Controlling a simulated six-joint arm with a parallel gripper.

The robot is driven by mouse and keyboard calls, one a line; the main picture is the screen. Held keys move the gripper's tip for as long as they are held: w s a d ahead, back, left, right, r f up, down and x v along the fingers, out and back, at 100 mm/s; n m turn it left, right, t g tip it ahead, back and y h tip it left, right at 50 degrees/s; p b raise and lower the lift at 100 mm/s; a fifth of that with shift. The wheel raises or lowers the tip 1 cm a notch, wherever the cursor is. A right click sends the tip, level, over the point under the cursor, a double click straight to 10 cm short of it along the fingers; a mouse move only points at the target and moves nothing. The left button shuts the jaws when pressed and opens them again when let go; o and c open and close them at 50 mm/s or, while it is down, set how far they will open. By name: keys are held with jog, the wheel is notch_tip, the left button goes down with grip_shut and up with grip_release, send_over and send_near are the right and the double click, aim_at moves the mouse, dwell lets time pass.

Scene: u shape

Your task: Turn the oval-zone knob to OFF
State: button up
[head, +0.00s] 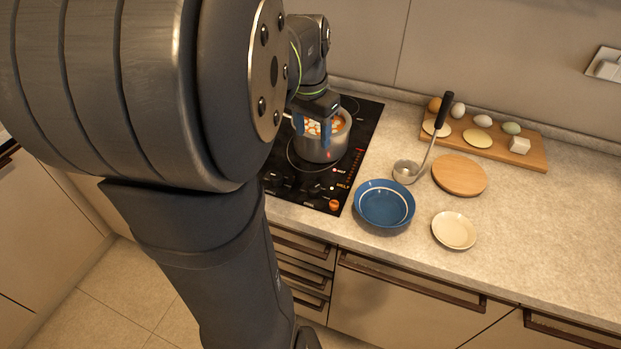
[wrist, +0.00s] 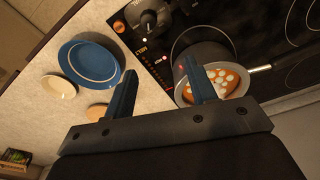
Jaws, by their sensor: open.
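The black cooktop (head: 368,118) carries dark knobs (head: 310,187) along its front edge, partly behind my arm in the head view. In the wrist view a knob (wrist: 149,18) shows at the top edge, cut off by the frame. I cannot tell which knob is the oval-zone one or read its setting. A grey pot (head: 320,150) with orange and white contents stands on the cooktop. My gripper (head: 312,132) is open with two blue fingers, above the pot in the head view. In the wrist view my gripper (wrist: 158,88) has nothing between its fingers.
A blue bowl (head: 384,203), a small cream dish (head: 454,230), a round wooden board (head: 460,175) and a ladle (head: 410,171) lie right of the cooktop. A long board (head: 530,158) with eggs and other food stands behind. The counter's front right is clear.

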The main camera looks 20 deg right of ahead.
aim_at(314, 187)
jog(key=shift+m+g+y, duration=0.3)
jog(key=shift+g, duration=0.2)
jog(key=f, duration=0.5)
jog(key=s+f, duration=0.1)
jog(key=f, duration=0.4)
jog(key=s+f, duration=0.1)
jog(key=f, duration=0.4)
jog(key=shift+a+f, duration=0.15)
jog(key=c, duration=1)
